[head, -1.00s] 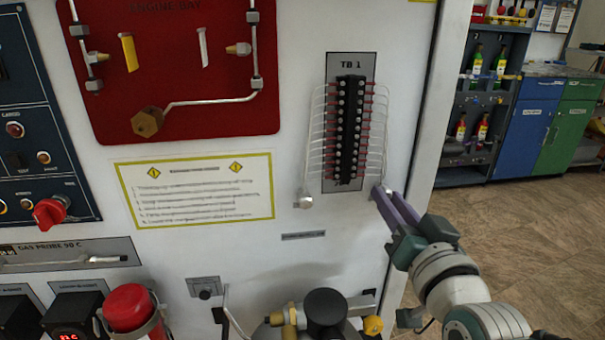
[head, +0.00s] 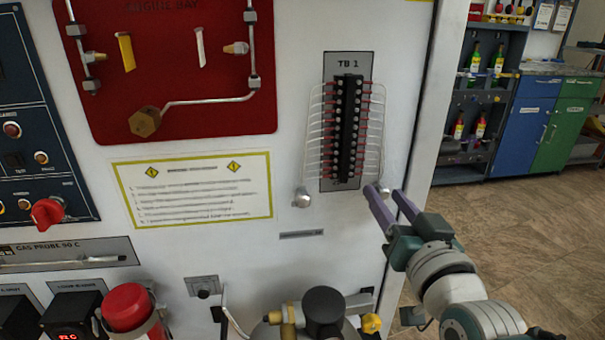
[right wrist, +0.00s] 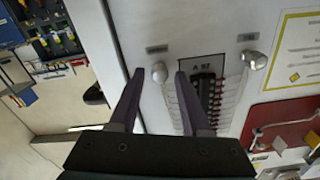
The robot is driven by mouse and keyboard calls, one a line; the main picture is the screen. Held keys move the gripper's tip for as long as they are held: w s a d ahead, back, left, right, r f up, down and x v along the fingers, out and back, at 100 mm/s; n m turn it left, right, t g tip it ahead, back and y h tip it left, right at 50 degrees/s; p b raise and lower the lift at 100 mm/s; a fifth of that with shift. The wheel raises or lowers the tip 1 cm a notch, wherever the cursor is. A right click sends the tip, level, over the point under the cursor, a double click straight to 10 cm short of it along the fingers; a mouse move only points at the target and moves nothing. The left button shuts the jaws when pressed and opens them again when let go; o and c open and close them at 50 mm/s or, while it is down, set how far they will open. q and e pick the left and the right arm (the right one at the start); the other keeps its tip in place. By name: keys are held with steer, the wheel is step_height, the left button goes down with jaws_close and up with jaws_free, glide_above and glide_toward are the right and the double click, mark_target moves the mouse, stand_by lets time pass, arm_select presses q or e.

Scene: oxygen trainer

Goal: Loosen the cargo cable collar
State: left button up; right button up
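Two silvery cable collars sit below the terminal block TB 1 (head: 348,130), at the lower ends of its pale wire bundles. The right collar (head: 384,192) shows between the fingertips of my right gripper (head: 383,191); the left collar (head: 302,197) is clear of it. In the right wrist view, the collar on the panel-edge side (right wrist: 159,72) lies between and beyond my open fingers (right wrist: 158,76), and the other collar (right wrist: 254,60) is farther right. I see no contact. The small labels are too blurred to tell which collar is cargo. My left gripper is out of view.
The white panel's right edge (head: 418,130) is close to my right gripper. Below are a black knob (head: 324,304) and brass fittings (head: 289,318). A yellow-bordered notice (head: 193,190) and red engine bay board (head: 190,115) are left. Open floor lies right.

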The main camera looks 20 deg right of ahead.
steer(key=shift+o, duration=0.5)
steer(key=shift+s, duration=0.1)
steer(key=shift+s+a, duration=0.1)
steer(key=shift+s, duration=0.25)
steer(key=p+v, duration=0.1)
steer(key=v, duration=0.8)
steer(key=shift+p, duration=0.35)
steer(key=shift+a, duration=0.1)
